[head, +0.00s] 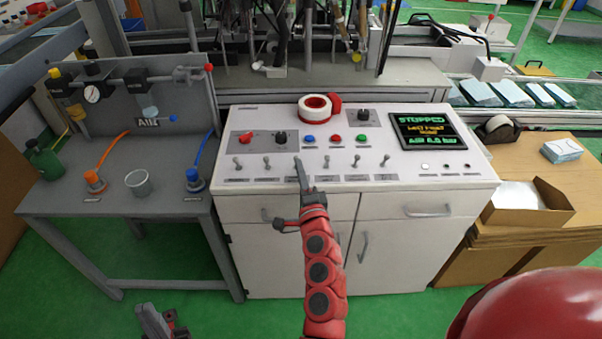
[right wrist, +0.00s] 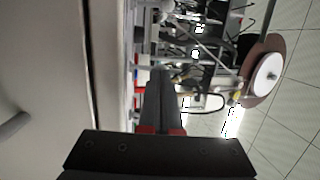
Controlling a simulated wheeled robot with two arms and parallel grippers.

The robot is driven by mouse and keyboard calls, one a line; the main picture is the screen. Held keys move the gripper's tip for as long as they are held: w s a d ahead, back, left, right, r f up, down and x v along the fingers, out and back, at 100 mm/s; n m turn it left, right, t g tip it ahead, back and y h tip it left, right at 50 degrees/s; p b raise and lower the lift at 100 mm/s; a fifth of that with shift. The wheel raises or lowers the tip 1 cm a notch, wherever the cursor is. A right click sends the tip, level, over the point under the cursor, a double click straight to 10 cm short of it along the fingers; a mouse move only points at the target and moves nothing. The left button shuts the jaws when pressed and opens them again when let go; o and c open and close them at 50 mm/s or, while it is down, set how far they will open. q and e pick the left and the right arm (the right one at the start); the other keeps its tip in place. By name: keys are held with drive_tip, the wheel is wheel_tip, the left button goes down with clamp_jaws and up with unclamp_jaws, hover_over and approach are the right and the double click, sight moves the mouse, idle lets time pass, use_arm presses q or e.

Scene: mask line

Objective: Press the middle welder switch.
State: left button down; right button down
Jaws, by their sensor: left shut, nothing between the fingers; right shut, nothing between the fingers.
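The white control cabinet (head: 440,185) has a row of silver toggle switches along the front of its top, with small labels too small to read. Toggles show left of my right gripper (head: 298,162) at the left end (head: 238,162) and beside it (head: 267,163), and right of it, the nearest one (head: 327,160) among several. My right gripper is shut and empty, its tips over the toggle row. Any toggle behind them is hidden; I cannot tell whether they touch one. It also shows in the right wrist view (right wrist: 160,75). My left gripper (head: 158,320) is shut, low at the bottom left.
The panel also carries blue, red and green buttons (head: 336,139), knobs (head: 280,137), a tape roll (head: 315,108) and a screen (head: 426,131) reading STOPPED. A grey air bench (head: 120,207) stands left. Cardboard boxes (head: 520,225) stand right. Green floor lies in front.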

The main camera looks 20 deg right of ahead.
drive_tip(key=shift+r+g+p, duration=0.3)
drive_tip(key=shift+r+p, duration=0.1)
drive_tip(key=shift+p, duration=0.75)
drive_tip(key=shift+w+p, duration=0.1)
drive_tip(key=shift+p, duration=0.5)
drive_tip(key=g+p, duration=0.1)
drive_tip(key=p, duration=0.4)
drive_tip(key=w+r+g+p, duration=0.1)
drive_tip(key=p, duration=0.4)
drive_tip(key=r+m+g+p, duration=0.1)
drive_tip(key=g+p, duration=0.1)
drive_tip(key=p, duration=0.2)
drive_tip(key=shift+w+d+r+y+p, duration=0.2)
drive_tip(key=shift+d+r+y+p, duration=0.1)
drive_tip(key=shift+p, duration=0.1)
drive_tip(key=shift+a+f+b, duration=0.15)
drive_tip(key=shift+f+b, duration=0.45)
drive_tip(key=shift+f, duration=0.2)
drive_tip(key=shift+r, duration=0.1)
